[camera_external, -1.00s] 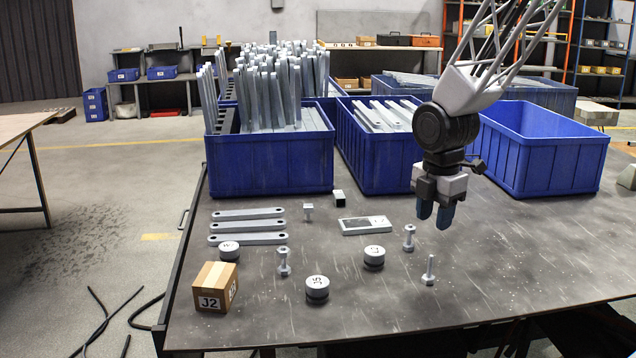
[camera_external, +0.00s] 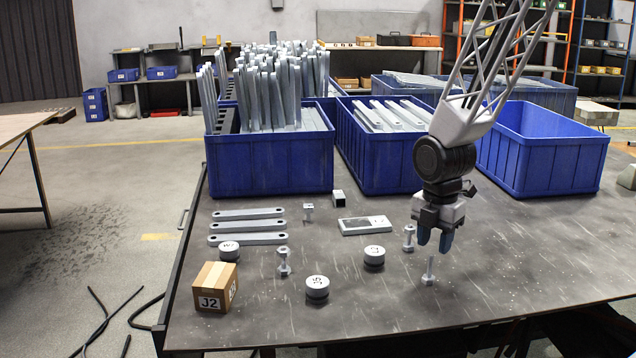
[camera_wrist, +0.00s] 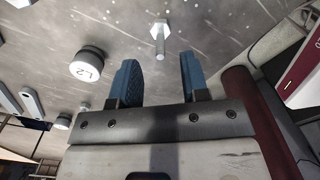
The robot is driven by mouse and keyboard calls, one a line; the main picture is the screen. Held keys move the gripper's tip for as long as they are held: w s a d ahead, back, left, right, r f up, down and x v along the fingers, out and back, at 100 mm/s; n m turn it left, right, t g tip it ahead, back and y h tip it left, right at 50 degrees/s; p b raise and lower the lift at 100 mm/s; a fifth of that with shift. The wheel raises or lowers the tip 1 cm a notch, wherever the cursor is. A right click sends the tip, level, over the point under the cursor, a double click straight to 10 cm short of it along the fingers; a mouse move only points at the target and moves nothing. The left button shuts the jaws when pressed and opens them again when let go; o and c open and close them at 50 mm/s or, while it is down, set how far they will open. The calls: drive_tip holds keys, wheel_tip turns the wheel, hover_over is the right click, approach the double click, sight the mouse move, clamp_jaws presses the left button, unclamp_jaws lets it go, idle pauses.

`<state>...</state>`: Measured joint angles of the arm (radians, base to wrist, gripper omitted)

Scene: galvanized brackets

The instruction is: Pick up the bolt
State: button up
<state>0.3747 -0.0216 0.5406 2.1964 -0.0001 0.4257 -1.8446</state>
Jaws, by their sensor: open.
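A silver bolt (camera_external: 429,270) stands upright on its head near the front right of the dark table. My gripper (camera_external: 434,240) hangs just above it, fingers pointing down, open and empty. In the wrist view the bolt (camera_wrist: 159,38) lies beyond and between the two blue fingertips of my gripper (camera_wrist: 157,75), with a gap to each. Another bolt-like piece with a wider top (camera_external: 409,238) stands behind and to the left. Similar pieces stand at the left (camera_external: 284,262) and farther back (camera_external: 308,212).
Several round labelled weights, such as the one marked J5 (camera_external: 317,287), stand left of the bolt. Blue bins (camera_external: 540,150) line the back.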

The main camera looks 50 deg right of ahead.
sight(428, 276)
drive_tip(key=shift+f, duration=0.65)
drive_tip(key=shift+w+a+f, duration=0.1)
drive_tip(key=shift+a+f, duration=0.05)
drive_tip(key=shift+f, duration=1.15)
drive_tip(key=shift+a+f, duration=0.1)
drive_tip(key=shift+f, duration=1.2)
clamp_jaws()
